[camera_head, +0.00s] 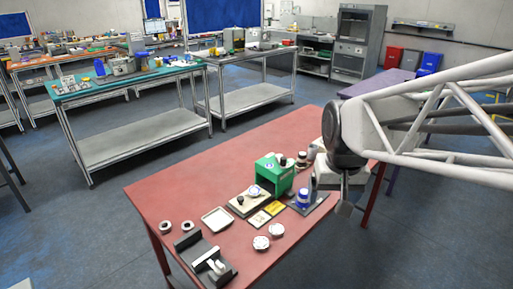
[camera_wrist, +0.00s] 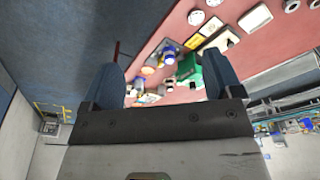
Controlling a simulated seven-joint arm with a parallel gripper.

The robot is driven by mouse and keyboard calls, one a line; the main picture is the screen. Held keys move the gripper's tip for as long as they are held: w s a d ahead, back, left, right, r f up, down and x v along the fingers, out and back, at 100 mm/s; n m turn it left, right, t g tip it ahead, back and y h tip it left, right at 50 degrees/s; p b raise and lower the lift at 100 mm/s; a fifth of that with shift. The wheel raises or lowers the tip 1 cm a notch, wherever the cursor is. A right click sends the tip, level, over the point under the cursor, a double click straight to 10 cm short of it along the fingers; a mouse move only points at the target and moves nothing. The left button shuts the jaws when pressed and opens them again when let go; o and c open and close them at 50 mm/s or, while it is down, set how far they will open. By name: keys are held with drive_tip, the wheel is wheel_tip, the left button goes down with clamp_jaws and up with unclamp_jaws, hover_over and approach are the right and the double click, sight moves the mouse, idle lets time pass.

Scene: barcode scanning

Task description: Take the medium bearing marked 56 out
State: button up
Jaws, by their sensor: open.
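No number 56 is legible in either view, so I cannot tell which part is the medium bearing. Two small dark-and-white ring-like parts, a left one (camera_head: 166,227) and a right one (camera_head: 187,226), lie near the table's left edge. Two white round parts, a front one (camera_head: 261,243) and a back one (camera_head: 276,229), lie near the front. A green box (camera_head: 273,176) stands at the back; it also shows in the wrist view (camera_wrist: 189,68). My gripper (camera_head: 345,208) is open and empty, raised at the table's right side. Its fingers (camera_wrist: 164,65) spread wide in the wrist view.
The red table (camera_head: 165,195) carries a white tray (camera_head: 216,220), a black fixture (camera_head: 206,262) at front left, a beige device (camera_head: 248,199), yellow cards (camera_head: 273,208) and a blue-and-white object (camera_head: 303,197). The table's back left is clear.

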drive_tip(key=w+a+f, duration=0.2)
drive_tip(key=w+a, duration=0.1)
drive_tip(key=w, duration=0.8)
drive_tip(key=g, duration=0.2)
hover_over(255, 190)
wheel_tip(255, 190, down, 19)
drive_tip(key=shift+s+f, duration=0.1)
drive_tip(key=shift+f, duration=0.05)
drive_tip(key=shift+w+a+f, duration=0.15)
drive_tip(key=shift+w+f, duration=0.1)
drive_tip(key=shift+f, duration=0.05)
drive_tip(key=shift+f, duration=0.1)
drive_tip(key=shift+f, duration=1.2)
drive_tip(key=shift+f, duration=0.1)
